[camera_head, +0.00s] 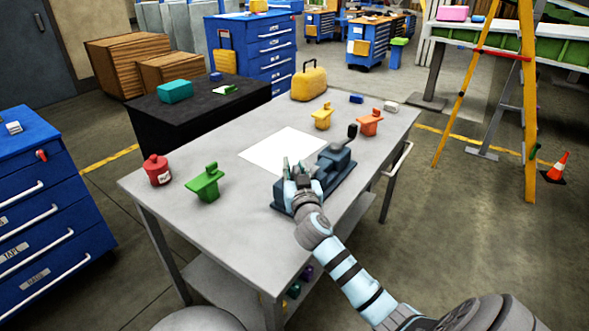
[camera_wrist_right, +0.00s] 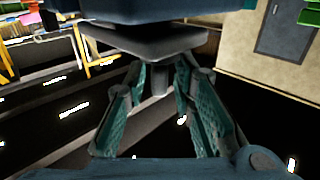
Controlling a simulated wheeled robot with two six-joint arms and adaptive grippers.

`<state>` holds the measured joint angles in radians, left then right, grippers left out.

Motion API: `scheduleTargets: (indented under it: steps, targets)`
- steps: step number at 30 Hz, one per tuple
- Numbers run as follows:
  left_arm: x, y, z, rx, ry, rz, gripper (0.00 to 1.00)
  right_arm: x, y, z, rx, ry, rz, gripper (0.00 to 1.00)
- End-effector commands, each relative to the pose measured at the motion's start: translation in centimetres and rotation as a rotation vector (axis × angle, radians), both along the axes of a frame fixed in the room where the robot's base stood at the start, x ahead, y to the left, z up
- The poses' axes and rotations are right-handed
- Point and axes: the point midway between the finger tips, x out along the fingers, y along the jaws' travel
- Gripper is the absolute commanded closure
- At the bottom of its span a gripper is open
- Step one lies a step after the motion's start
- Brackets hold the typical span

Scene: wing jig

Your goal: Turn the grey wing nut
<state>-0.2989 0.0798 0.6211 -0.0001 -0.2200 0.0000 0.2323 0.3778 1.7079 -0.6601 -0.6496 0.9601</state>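The dark blue-grey jig (camera_head: 338,167) stands on the grey table, with a dark knob (camera_head: 352,130) on top. My right gripper (camera_head: 291,163) is at the jig's left end, fingers pointing up. In the right wrist view, a grey flat piece with a short stem (camera_wrist_right: 160,82), which looks like the grey wing nut, hangs below a dark teal block. The right gripper's fingers (camera_wrist_right: 160,66) stand on either side of the stem with gaps visible, so they are open. In the head view the nut is hidden by the gripper. My left gripper is not in view.
The table (camera_head: 240,240) also holds a red canister (camera_head: 157,170), green (camera_head: 206,183), yellow (camera_head: 322,117) and orange (camera_head: 369,123) pieces, a white sheet (camera_head: 280,146) and a yellow case (camera_head: 309,82). The table's front left is clear. A yellow ladder (camera_head: 528,100) stands at right.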

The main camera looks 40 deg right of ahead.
Motion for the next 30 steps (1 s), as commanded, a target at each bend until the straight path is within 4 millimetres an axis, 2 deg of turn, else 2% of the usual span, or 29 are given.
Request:
scheduleTargets:
  steps: [1, 3, 14, 23, 26, 30]
  targets:
    - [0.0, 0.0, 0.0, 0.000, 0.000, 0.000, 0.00, 0.0, 0.0, 0.0, 0.000, 0.000, 0.000, 0.89]
    - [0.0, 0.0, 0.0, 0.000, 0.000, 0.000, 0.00, 0.0, 0.0, 0.0, 0.000, 0.000, 0.000, 1.00]
    - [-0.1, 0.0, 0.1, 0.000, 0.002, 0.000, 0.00, 0.0, 0.0, 0.0, 0.000, 0.001, 0.017, 1.00]
    - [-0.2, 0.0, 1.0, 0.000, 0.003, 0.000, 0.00, 0.0, -0.1, 0.0, -0.005, 0.005, 0.154, 1.00]
    - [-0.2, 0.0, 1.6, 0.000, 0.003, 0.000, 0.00, 0.0, -0.1, 0.1, -0.006, 0.007, 0.231, 1.00]
    - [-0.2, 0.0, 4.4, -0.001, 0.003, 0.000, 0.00, 0.1, 0.0, 0.5, -0.002, 0.014, 0.352, 1.00]
